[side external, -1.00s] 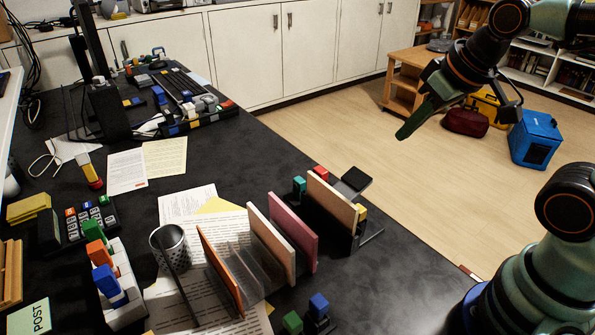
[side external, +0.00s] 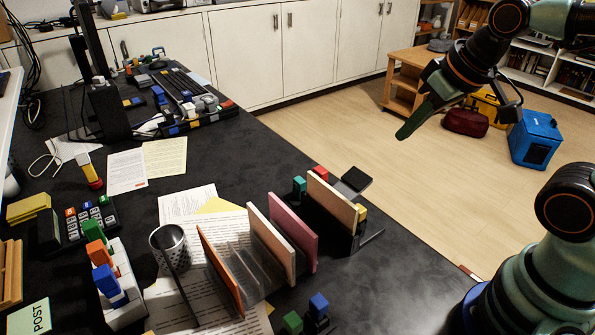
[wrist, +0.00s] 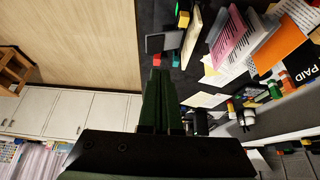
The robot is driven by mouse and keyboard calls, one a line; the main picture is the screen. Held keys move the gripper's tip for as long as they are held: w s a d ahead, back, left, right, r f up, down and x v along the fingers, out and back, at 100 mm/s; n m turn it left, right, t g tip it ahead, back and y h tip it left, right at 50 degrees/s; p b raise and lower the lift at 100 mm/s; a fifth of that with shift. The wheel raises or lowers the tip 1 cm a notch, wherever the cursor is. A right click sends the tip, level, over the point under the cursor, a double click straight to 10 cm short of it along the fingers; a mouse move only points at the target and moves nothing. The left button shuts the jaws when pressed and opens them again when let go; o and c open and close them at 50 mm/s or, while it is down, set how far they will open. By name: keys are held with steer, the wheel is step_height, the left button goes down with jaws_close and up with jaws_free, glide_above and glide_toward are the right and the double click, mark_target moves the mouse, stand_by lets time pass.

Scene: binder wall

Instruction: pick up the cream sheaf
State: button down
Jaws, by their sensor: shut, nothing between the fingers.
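The cream sheaf (side external: 331,203) stands upright as a thin slab at the right end of a row on the dark desk, against a black holder. The wrist view shows it (wrist: 191,38) at upper right. My gripper (side external: 408,130) is shut and empty, up in the air to the right of and beyond the sheaf, clear of it. In the wrist view its dark green fingers (wrist: 158,90) lie together.
A mesh pen cup (side external: 170,248) stands left of the orange sheaf. Small coloured blocks and a black flat-topped piece (side external: 356,179) sit around the cream sheaf. Blue and green blocks (side external: 318,305) stand at the front. The desk's right side (side external: 400,275) is mostly clear.

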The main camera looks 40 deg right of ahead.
steer(key=c, duration=0.9)
jaws_free()
steer(key=shift+o, duration=0.2)
steer(key=g, duration=0.6)
glide_above(330, 187)
step_height(330, 187, down, 6)
steer(key=r, duration=0.1)
steer(key=f, duration=0.7)
steer(key=shift+s+d+f, duration=0.1)
steer(key=shift+s+f, duration=0.1)
steer(key=shift+s, duration=0.1)
steer(key=shift+w+f, duration=0.15)
steer(key=shift+f, duration=1.2)
steer(key=shift+w+f, duration=0.15)
steer(key=shift+f, duration=1.15)
